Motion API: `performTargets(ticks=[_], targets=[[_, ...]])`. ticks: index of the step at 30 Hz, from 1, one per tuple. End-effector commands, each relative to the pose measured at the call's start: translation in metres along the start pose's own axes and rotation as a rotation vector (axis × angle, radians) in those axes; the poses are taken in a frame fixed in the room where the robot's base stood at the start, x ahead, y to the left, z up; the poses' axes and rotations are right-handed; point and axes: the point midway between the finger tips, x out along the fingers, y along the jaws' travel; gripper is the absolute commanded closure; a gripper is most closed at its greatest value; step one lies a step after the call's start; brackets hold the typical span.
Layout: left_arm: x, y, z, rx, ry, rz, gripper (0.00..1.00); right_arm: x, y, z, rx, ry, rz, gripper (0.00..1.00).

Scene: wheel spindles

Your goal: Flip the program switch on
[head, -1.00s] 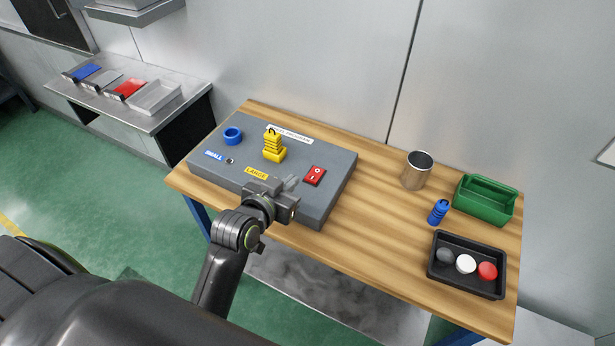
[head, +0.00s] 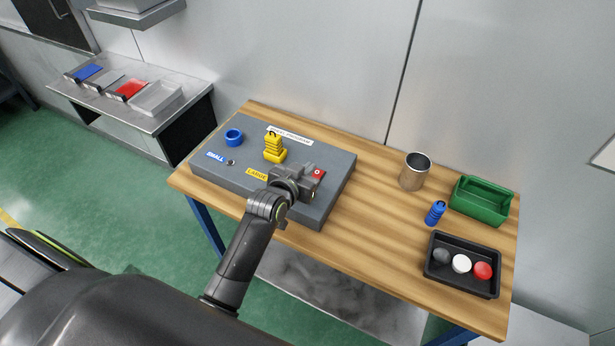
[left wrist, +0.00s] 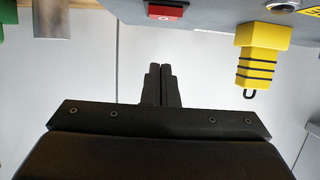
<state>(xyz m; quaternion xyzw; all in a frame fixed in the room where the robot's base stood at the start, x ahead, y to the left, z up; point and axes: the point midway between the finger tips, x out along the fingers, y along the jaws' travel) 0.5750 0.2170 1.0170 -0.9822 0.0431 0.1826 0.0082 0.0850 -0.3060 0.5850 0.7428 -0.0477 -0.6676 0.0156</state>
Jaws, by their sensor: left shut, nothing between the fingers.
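The red program switch (head: 319,174) is a rocker on the top of the grey box (head: 330,212), on the wooden table. In the head view my left gripper (head: 308,177) is over the box at the switch and covers part of it. In the left wrist view the switch (left wrist: 166,10) shows at the top edge, apart from the shut, empty fingertips of my left gripper (left wrist: 161,70). Whether the fingers touch the switch in the head view is hard to tell. My right gripper is not in view.
A yellow stacked piece (head: 274,148) with a hook stands on the box near my left gripper, with a blue ring (head: 234,137) to its left. A metal cup (head: 415,172), blue spindle (head: 435,213), green bin (head: 482,201) and black tray (head: 462,287) stand at the right.

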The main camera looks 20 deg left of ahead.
Motion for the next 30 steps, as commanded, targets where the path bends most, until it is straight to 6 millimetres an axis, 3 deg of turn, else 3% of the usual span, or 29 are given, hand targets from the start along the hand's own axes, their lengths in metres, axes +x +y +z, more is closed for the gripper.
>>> performTargets(ticks=[10, 25, 30], targets=[[0.014, 0.0, 0.033, -0.001, -0.002, 0.0, 1.0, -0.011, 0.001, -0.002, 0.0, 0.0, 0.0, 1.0], [0.016, 0.0, 0.04, -0.001, 0.001, 0.0, 1.0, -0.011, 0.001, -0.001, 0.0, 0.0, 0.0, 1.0], [0.018, 0.001, 0.046, -0.001, 0.032, 0.002, 1.0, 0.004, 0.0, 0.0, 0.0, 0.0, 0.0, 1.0]])
